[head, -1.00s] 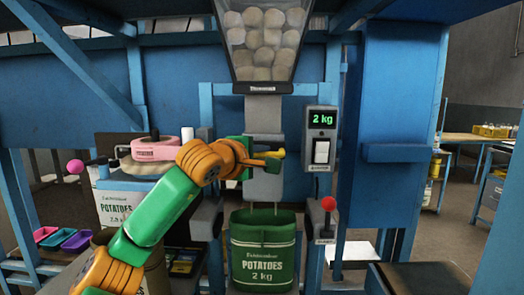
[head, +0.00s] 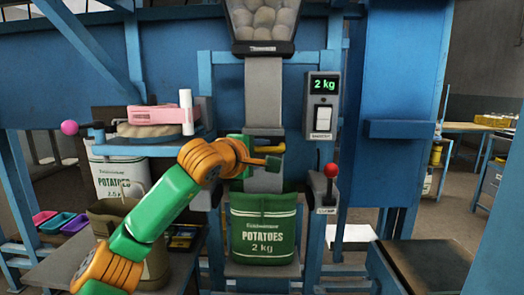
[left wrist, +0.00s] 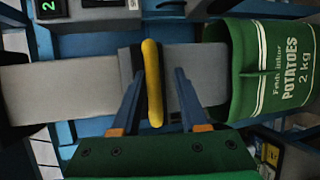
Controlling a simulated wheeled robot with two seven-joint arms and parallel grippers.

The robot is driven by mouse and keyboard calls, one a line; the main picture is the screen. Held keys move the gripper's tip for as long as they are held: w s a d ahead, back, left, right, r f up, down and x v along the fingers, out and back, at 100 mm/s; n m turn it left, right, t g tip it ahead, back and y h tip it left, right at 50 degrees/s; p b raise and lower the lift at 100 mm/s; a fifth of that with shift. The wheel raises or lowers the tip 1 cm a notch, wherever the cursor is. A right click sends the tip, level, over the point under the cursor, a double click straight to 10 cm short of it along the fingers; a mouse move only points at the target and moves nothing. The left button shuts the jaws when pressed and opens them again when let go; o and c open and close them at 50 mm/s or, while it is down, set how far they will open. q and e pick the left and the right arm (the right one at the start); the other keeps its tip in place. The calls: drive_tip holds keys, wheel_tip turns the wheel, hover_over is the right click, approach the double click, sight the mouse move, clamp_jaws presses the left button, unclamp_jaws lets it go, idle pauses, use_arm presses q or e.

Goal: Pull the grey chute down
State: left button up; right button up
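The grey chute (head: 264,95) hangs below the hopper, with a yellow handle (head: 272,149) on its lower sleeve. The sleeve's lower end is at the mouth of the green potato sack (head: 263,236); how far inside it reaches is hidden. My left gripper (head: 262,155) is at the handle. In the left wrist view, its two blue fingers (left wrist: 160,85) stand apart on either side of the yellow handle (left wrist: 153,105), with a gap showing on the right side. My right gripper is in neither view.
The hopper (head: 262,25) holds potatoes. A scale display (head: 322,85) reads 2 kg. A red-knobbed lever (head: 331,171) stands right of the sack. A pink sewing device (head: 163,115) sits on a shelf at left, above a white potato sack (head: 118,178).

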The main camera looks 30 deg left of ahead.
use_arm(q)
drive_tip(key=shift+w, duration=0.1)
drive_tip(key=shift+s, duration=0.25)
drive_tip(key=b+v, duration=0.2)
drive_tip(key=v, duration=0.4)
drive_tip(key=shift+s, duration=0.3)
